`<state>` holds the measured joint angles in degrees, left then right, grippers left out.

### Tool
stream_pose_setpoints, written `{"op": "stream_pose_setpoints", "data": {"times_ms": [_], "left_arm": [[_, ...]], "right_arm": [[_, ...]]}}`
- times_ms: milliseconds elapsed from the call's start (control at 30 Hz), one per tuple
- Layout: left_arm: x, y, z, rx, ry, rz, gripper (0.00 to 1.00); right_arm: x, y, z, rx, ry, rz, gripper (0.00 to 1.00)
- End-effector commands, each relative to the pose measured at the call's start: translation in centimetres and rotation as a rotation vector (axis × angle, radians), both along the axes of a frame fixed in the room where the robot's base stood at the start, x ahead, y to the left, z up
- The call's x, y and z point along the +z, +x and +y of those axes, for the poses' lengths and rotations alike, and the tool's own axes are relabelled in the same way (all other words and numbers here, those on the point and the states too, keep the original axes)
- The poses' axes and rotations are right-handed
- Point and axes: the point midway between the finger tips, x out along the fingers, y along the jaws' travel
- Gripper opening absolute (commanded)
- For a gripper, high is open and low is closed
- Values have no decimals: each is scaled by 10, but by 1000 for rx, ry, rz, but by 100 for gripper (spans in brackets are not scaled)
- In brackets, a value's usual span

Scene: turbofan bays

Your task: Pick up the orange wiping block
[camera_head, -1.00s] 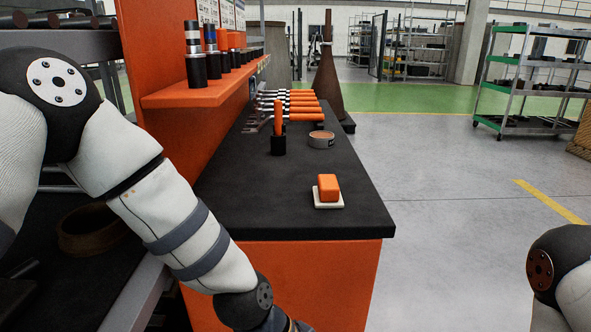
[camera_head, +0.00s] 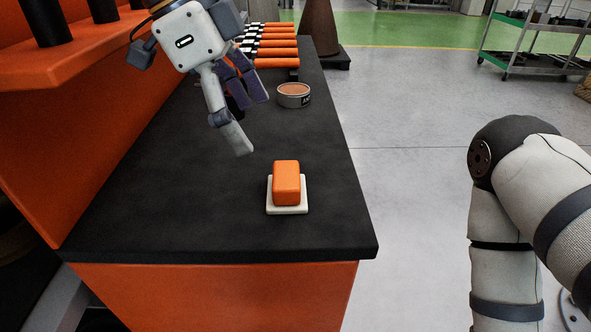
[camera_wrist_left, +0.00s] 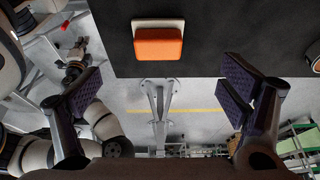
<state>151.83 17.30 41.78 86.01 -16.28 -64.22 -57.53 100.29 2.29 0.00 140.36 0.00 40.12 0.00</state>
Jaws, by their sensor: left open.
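The orange wiping block (camera_head: 286,181) sits on a square white pad (camera_head: 288,210) on the dark bench top, near its front right corner. In the left wrist view the block (camera_wrist_left: 158,48) shows at the top centre, with the white pad along its far edge. My left gripper (camera_head: 250,122) is above the bench, up and left of the block in the head view. Its fingers are wide apart with nothing between them, and it does not touch the block. My right arm shows at the right of the head view; its jaws cannot be made out.
A round tin (camera_head: 294,95) stands behind the block. A row of orange-handled tools (camera_head: 275,46) lies farther back. An orange shelf (camera_head: 70,62) with black holders overhangs the bench's left side. The bench top around the block is clear.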

Motion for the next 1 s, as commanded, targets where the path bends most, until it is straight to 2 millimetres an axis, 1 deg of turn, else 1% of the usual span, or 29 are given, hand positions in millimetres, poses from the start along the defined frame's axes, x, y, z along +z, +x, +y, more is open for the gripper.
{"op": "stream_pose_setpoints", "data": {"times_ms": [33, 100, 200, 300, 367, 433, 533, 633, 833, 867, 900, 967, 1000], "left_arm": [[-13, -1, -4, -3, 4, 10, 90], [-29, -1, -11, -1, 2, 11, 90], [-48, -1, -19, -2, 2, 10, 90], [-59, 0, -24, -1, 1, 9, 90], [-69, 1, -28, -1, 1, 16, 90], [-85, 2, -37, -2, 1, 22, 90], [-103, 2, -45, 0, 1, 24, 90], [-109, 2, -49, -1, 1, 15, 90], [-104, 2, -50, 1, 0, 6, 90], [-104, 2, -50, 0, 0, 4, 88], [-104, 2, -50, 1, 0, 5, 79], [-104, 2, -50, 1, -1, 5, 65], [-104, 2, -50, 1, -1, 6, 56]], "right_arm": [[-1, -1, 0, 0, 0, 4, 0], [-1, -2, 0, 0, 0, 6, 0], [-1, -2, 0, 0, 0, 7, 0], [-2, -3, 0, 0, 0, 9, 0], [-5, -7, 0, 0, 0, 25, 0], [-13, -15, 0, 0, 0, 55, 0], [-21, -24, 0, 0, 0, 89, 0], [-24, -27, 0, 0, 0, 99, 0], [-22, -25, 0, 0, 1, 91, 0], [-22, -24, 0, 0, 1, 91, 0], [-22, -24, 0, 0, 1, 91, 0], [-22, -24, 0, 0, 1, 91, 0], [-22, -24, 0, 0, 1, 91, 0]]}}
